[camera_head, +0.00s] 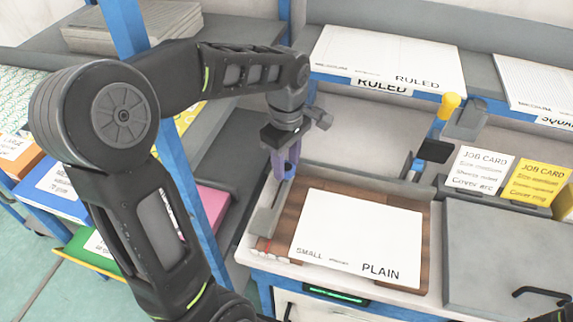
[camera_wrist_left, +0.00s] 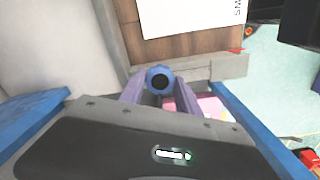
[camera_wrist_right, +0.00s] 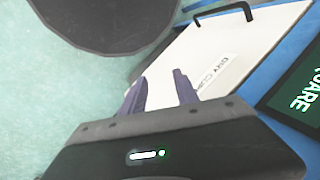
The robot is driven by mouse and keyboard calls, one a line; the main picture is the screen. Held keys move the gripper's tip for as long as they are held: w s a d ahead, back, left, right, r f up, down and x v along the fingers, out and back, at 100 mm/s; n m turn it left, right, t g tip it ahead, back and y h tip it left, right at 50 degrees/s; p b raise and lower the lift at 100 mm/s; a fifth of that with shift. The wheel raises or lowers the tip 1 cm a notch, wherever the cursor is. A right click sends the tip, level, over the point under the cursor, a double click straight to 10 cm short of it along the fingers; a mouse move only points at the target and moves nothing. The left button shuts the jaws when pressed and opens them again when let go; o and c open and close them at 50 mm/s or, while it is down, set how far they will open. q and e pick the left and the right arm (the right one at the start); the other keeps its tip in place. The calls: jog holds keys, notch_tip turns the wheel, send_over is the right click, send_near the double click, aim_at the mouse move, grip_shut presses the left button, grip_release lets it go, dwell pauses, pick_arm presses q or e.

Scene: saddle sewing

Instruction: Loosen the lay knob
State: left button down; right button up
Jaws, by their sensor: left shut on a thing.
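The lay knob (camera_wrist_left: 160,79) is a small blue round knob with a dark centre, seen in the left wrist view between the purple fingers. My left gripper (camera_head: 283,168) points down at the left edge of the wooden board and is shut on the knob; its fingers hide the knob in the head view. My right gripper (camera_wrist_right: 160,93) shows in the right wrist view with its two fingers apart and nothing between them.
A white PLAIN sheet (camera_head: 358,235) lies on the wooden board (camera_head: 301,213). A yellow-topped lever (camera_head: 447,107) stands behind it. Job cards (camera_head: 480,170) stand at the right, by a grey flat panel (camera_head: 510,245). A blue post (camera_head: 180,160) stands close to my left arm.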

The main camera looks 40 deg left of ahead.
aim_at(286, 167)
pick_arm(q)
jog(key=n+b, duration=0.1)
jog(key=n, duration=0.4)
jog(key=shift+n, duration=0.3)
jog(key=n+b, duration=0.1)
jog(key=n, duration=0.3)
jog(key=shift+n, duration=0.4)
jog(key=c, duration=0.9)
grip_release()
jog(key=shift+o, duration=0.2)
notch_tip(286, 167, up, 8)
jog(key=shift+f, duration=0.1)
